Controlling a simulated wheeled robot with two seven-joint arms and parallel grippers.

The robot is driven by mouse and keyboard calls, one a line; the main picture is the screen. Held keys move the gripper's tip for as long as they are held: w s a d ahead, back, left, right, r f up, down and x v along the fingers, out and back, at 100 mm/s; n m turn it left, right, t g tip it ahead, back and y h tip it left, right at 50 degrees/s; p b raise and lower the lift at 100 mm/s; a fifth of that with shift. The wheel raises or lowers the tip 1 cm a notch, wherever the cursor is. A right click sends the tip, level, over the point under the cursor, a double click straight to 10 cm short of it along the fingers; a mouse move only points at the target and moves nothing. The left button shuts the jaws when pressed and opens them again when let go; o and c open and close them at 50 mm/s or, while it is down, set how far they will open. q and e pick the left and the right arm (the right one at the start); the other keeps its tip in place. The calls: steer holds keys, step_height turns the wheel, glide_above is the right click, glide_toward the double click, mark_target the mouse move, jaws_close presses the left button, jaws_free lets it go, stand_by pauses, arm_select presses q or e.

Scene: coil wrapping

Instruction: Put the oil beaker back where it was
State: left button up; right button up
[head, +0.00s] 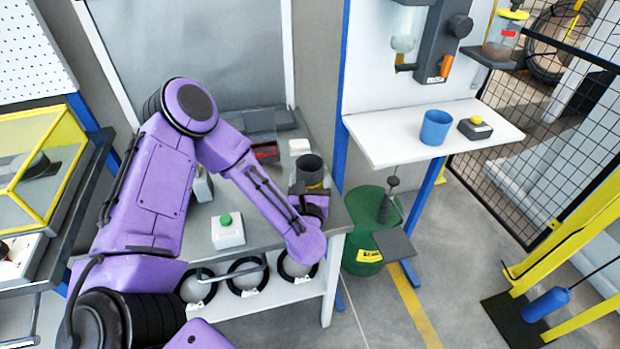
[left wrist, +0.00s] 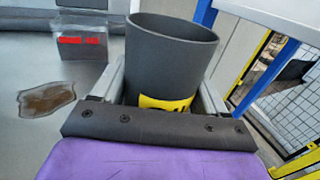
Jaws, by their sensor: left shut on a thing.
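The oil beaker, a dark grey cup with a yellow label, is in the head view (head: 310,168) near the right end of the grey bench. It also stands large and roughly upright in the left wrist view (left wrist: 170,60). My left gripper (head: 311,190) is shut on it, with one finger on each side of its wall. I cannot tell whether the beaker's base touches the bench top. My right gripper is not in view.
A brown puddle (left wrist: 46,97) lies on the bench beside a grey box with a red label (left wrist: 82,35). A green-button box (head: 228,232) stands on the bench. To the right, a white shelf (head: 390,145) holds a blue cup (head: 436,127). A green drum (head: 364,225) stands below.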

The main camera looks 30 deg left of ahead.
arm_select(q)
steer(key=o, duration=1.3)
steer(key=shift+c, duration=0.2)
steer(key=shift+r+p, duration=0.2)
steer(key=shift+p, duration=0.1)
steer(key=b+v, duration=0.1)
steer(key=v, duration=0.2)
steer(key=b+v, duration=0.2)
steer(key=v, duration=0.1)
steer(key=b+v, duration=0.1)
steer(key=v, duration=0.2)
steer(key=shift+s+d+f+b, duration=0.15)
steer(key=shift+f+b, duration=0.15)
steer(key=shift+f, duration=0.05)
steer(key=shift+r+v, duration=0.15)
steer(key=shift+v, duration=0.5)
steer(key=shift+r+v, duration=0.15)
steer(key=shift+v, duration=0.5)
